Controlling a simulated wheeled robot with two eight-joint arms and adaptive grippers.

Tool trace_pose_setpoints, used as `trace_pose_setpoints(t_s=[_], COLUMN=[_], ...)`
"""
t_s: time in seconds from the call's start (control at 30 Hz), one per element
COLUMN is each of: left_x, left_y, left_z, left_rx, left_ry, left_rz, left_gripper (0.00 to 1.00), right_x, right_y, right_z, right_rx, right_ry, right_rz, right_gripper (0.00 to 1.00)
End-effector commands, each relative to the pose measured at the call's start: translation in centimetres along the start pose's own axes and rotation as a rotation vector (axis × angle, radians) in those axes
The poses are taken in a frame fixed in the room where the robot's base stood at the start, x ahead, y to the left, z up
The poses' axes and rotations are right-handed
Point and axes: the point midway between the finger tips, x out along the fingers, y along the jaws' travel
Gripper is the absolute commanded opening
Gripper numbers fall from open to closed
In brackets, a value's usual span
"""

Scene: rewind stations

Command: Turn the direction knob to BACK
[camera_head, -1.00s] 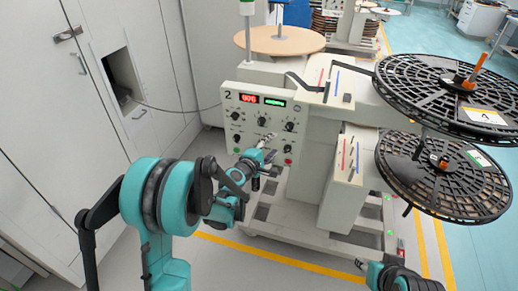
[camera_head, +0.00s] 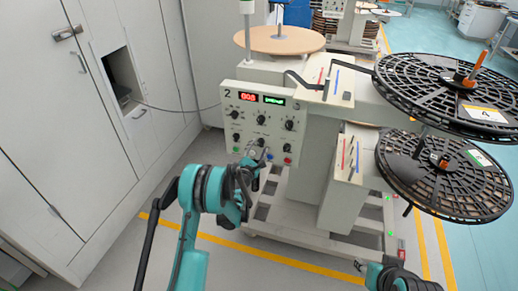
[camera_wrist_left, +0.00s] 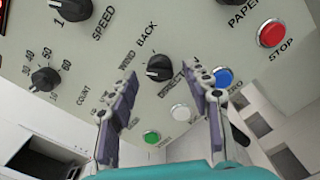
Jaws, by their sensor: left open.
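The black direction knob (camera_wrist_left: 158,68) sits on the pale panel of machine 2, with the words WIND and BACK printed beside its upper left. Its pointer is too small to read surely. In the head view, the knob (camera_head: 261,142) is in the lower row of knobs. My left gripper (camera_wrist_left: 165,82) is open, its two fingers spread on either side of the knob in the picture; I see no contact. In the head view, my left gripper (camera_head: 253,166) is just in front of the panel's lower edge. My right gripper (camera_head: 385,272) is partly visible at the bottom edge.
Close by are the speed knob (camera_wrist_left: 72,8), count knob (camera_wrist_left: 45,79), red stop button (camera_wrist_left: 271,33), blue button (camera_wrist_left: 222,77), white button (camera_wrist_left: 180,112) and green button (camera_wrist_left: 152,137). Black reels (camera_head: 445,90) jut out at the right. Grey cabinets (camera_head: 60,130) stand left.

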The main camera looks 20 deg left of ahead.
Motion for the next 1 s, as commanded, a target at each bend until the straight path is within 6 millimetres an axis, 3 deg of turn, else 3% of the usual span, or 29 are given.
trace_pose_setpoints(t_s=[0.13, 0.4, 0.47, 0.6, 1.0], left_x=[1.23, 1.46, 1.46, 1.45, 1.44], left_y=[-0.05, 0.02, 0.02, 0.02, 0.0], left_z=[0.01, 0.11, 0.11, 0.1, 0.1], left_rx=[0.001, 0.001, 0.001, 0.001, 0.047], left_ry=[0.0, 0.0, 0.0, 0.0, -0.001], left_rz=[0.0, -0.001, -0.001, -0.001, -0.001], left_gripper=[0.49, 0.49, 0.39, 0.02, 0.01], right_x=[0.35, 0.33, 0.33, 0.33, 0.33], right_y=[0.0, 0.0, 0.0, 0.0, 0.0], right_z=[0.25, 0.23, 0.23, 0.23, 0.23], right_rx=[0.0, 0.0, 0.0, 0.0, 0.0], right_ry=[0.0, 0.0, 0.0, 0.0, 0.0], right_rz=[0.0, 0.0, 0.0, 0.0, 0.0], right_gripper=[0.4, 0.4, 0.4, 0.4, 0.4])
